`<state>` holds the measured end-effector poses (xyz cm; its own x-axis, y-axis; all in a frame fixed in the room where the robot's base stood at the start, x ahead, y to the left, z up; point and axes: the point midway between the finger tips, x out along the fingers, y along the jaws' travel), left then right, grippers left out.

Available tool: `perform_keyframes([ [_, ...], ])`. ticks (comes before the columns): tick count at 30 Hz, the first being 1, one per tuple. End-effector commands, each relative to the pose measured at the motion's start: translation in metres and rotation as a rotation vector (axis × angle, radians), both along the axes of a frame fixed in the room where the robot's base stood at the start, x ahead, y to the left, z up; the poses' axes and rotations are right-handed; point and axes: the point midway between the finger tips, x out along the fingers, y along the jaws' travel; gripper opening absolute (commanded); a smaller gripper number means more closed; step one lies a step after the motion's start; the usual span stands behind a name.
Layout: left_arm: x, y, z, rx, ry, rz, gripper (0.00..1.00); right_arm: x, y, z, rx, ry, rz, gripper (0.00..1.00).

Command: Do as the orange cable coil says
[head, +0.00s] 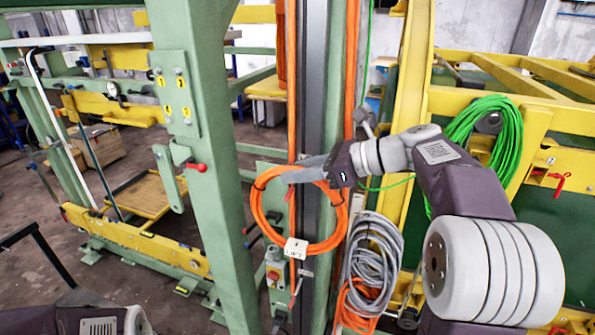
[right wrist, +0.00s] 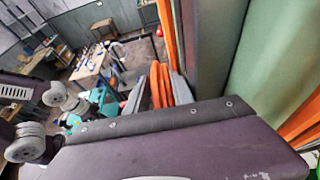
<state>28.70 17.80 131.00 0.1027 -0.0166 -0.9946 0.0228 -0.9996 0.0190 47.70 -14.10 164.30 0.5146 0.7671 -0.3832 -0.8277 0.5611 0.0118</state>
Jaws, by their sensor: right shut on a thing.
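The orange cable coil (head: 337,232) is at the dark upright post in the middle of the head view. A small white tag (head: 296,248) with dark marks sits on its lower part; the writing is too small to read. My right gripper (head: 300,171) reaches in from the right and is shut on the upper part of the coil. In the right wrist view, orange strands (right wrist: 155,86) show between the grey fingers. A small red tip (head: 289,193) shows inside the coil, just below the fingers. My left gripper is out of view.
A green cable coil (head: 490,140) hangs on the yellow frame at right. A grey cable coil (head: 373,250) hangs low beside the post, with more orange cable under it. A green column (head: 205,200) with a red-handled lever (head: 196,167) stands to the left.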

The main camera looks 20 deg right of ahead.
Motion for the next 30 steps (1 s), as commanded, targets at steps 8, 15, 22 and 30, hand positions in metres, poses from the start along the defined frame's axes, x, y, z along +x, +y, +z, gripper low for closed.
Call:
perform_keyframes([
  [8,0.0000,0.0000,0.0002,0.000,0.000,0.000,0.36,0.0004,-0.0003,0.0014,0.000,-0.004,-0.002,0.54],
  [15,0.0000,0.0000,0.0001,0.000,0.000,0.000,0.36,0.0004,-0.0003,0.0007,0.000,-0.001,-0.002,0.54],
  [22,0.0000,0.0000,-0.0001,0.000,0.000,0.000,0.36,0.0006,-0.0007,-0.0004,0.000,0.001,-0.004,0.54],
  [30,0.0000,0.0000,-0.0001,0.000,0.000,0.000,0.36,0.0005,-0.0008,-0.0008,0.000,0.001,-0.003,0.54],
])
